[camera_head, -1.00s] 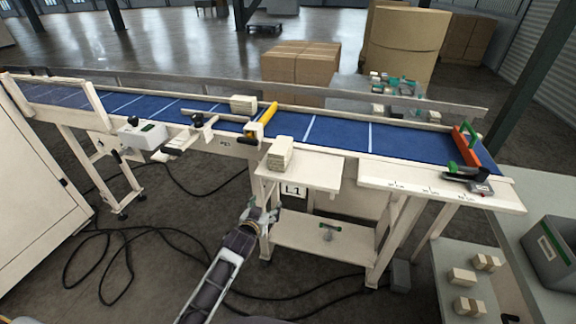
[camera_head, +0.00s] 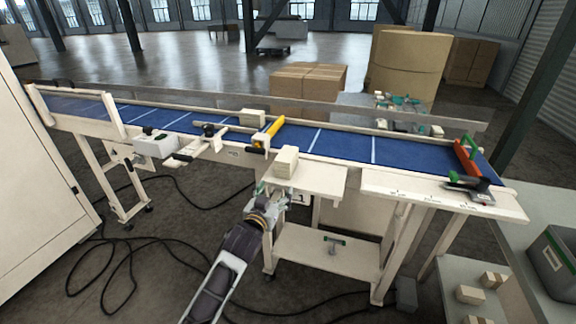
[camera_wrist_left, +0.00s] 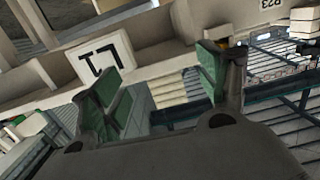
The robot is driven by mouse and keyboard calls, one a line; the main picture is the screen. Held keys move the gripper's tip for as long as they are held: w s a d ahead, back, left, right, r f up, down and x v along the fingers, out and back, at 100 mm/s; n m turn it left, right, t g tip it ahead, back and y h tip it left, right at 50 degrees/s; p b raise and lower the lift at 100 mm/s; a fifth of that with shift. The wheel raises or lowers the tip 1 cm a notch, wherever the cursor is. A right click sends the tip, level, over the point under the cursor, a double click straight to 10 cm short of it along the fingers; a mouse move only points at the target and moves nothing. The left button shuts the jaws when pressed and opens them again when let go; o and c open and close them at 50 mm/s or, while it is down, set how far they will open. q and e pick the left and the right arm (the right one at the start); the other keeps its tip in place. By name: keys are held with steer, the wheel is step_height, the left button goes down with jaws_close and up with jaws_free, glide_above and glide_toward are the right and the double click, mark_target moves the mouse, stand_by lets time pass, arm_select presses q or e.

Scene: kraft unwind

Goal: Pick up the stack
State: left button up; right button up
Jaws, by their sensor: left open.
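A cream stack (camera_head: 286,162) stands on the small ledge (camera_head: 322,182) that juts from the front of the conveyor, above the L1 sign. My left gripper (camera_head: 273,190) is open and empty, just in front of and below the stack, near the ledge's front edge. In the left wrist view, the open fingers (camera_wrist_left: 160,82) frame a cream layered block, which looks like the stack (camera_wrist_left: 172,88). A gap shows between fingers and stack. The L1 sign (camera_wrist_left: 105,62) appears upside down there. My right gripper is not in view.
A blue conveyor belt (camera_head: 340,146) runs behind the ledge, with another cream stack (camera_head: 254,116) and a yellow bar (camera_head: 268,133) on it. A lower shelf (camera_head: 310,252) is under the ledge. A grey bin (camera_head: 556,262) and small packs stand at right.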

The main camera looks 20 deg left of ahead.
mark_target(282, 168)
arm_select(q)
steer(key=shift+t, duration=0.5)
steer(key=r, duration=0.1)
steer(key=s+r, duration=0.1)
steer(key=r, duration=0.3)
steer(key=shift+s+d+r+b, duration=0.2)
steer(key=shift+s+r+b, duration=0.1)
steer(key=shift+s, duration=0.1)
steer(key=shift+w, duration=0.1)
steer(key=shift+w+d+f+p, duration=0.1)
steer(key=shift+w+p, duration=0.2)
steer(key=shift+w, duration=3.9)
steer(key=shift+w+f, duration=0.2)
steer(key=shift+w, duration=1.1)
steer(key=shift+w+f, duration=0.15)
steer(key=shift+w, duration=1.15)
steer(key=c, duration=1.1)
